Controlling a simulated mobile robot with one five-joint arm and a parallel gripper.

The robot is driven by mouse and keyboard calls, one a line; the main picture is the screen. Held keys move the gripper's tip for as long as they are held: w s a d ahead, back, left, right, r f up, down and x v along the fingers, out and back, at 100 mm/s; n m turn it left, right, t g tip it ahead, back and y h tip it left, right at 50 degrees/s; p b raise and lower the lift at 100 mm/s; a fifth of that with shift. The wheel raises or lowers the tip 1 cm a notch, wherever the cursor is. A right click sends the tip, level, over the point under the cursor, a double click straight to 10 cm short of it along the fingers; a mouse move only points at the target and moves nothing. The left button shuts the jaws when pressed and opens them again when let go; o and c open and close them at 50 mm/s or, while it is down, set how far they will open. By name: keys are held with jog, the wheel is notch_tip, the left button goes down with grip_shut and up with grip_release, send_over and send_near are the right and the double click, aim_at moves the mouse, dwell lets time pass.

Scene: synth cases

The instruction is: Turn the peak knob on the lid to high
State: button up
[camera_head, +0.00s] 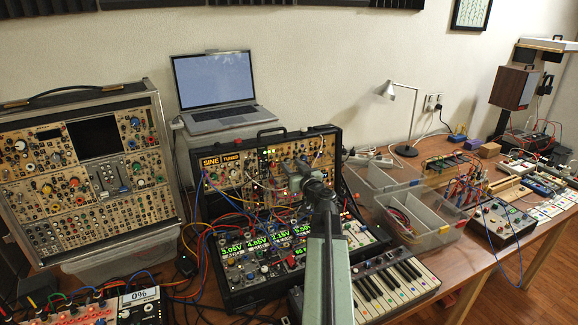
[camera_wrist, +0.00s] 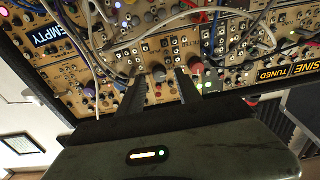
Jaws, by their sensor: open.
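The lid (camera_head: 240,160) of the open black synth case stands upright behind its lower half, with tan modules, knobs and patch cables. A "SINE TUNED" display is at its upper left. My gripper (camera_head: 297,172) is in front of the lid and hides part of it. In the wrist view my gripper (camera_wrist: 160,80) is open, its two dark fingers pointing at the lid panel. A grey knob (camera_wrist: 158,72) shows between the fingertips; a red knob (camera_wrist: 195,64) is just right of them. I cannot tell contact or depth.
Patch cables (camera_wrist: 92,45) hang across the panel near the fingers. The case's lower half (camera_head: 265,265) has lit voltage displays and more cables. A laptop (camera_head: 215,90) stands behind, a keyboard (camera_head: 390,288) in front, and clear trays (camera_head: 425,220) to the right.

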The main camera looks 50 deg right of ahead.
jog(key=shift+x, duration=0.9)
grip_shut()
jog(key=shift+s+a, duration=0.1)
jog(key=shift+a, duration=0.05)
jog(key=shift+m, duration=0.3)
jog(key=m, duration=0.4)
jog(key=shift+h, duration=0.3)
jog(key=m+p, duration=0.1)
jog(key=m, duration=0.4)
jog(key=shift+g, duration=0.4)
jog(key=m, duration=0.4)
jog(key=shift+r+m+h+p, duration=0.1)
jog(key=shift+m+h+p, duration=0.25)
jog(key=shift+m+h, duration=0.05)
jog(key=shift+m+g+p, duration=0.4)
jog(key=shift+m+g, duration=0.1)
jog(key=shift+m, duration=1.7)
